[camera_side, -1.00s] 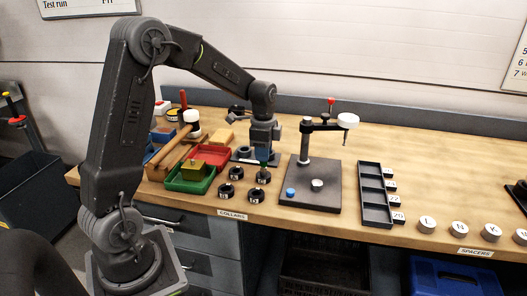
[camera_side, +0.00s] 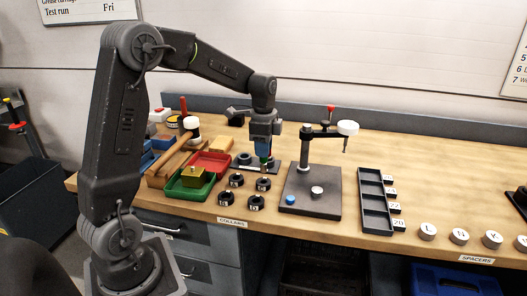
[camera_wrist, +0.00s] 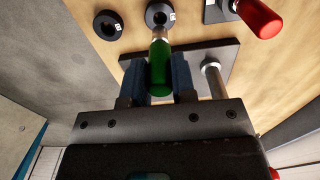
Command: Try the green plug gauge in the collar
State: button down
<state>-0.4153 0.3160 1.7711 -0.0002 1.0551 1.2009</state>
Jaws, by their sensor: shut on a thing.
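My gripper (camera_side: 264,153) is shut on the green plug gauge (camera_wrist: 160,68) and holds it by its green handle, above the bench. In the wrist view the gauge's silver end points toward the top of the picture, beside a black collar (camera_wrist: 160,14); whether it touches this collar I cannot tell. Another black collar (camera_wrist: 108,25) lies to its left. In the side view several black collars with white labels sit on the bench in front of and below my gripper, one of them at the front (camera_side: 256,203). The gauge is small and partly hidden by the fingers there.
A dark-based stand (camera_side: 330,205) with an arm is right of my gripper. A green tray (camera_side: 172,190) and a red tray (camera_side: 205,172) are left. A divided black tray (camera_side: 375,222) lies farther right. A red handle (camera_wrist: 258,18) shows in the wrist view.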

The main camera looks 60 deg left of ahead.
jog(key=shift+r, duration=1.1)
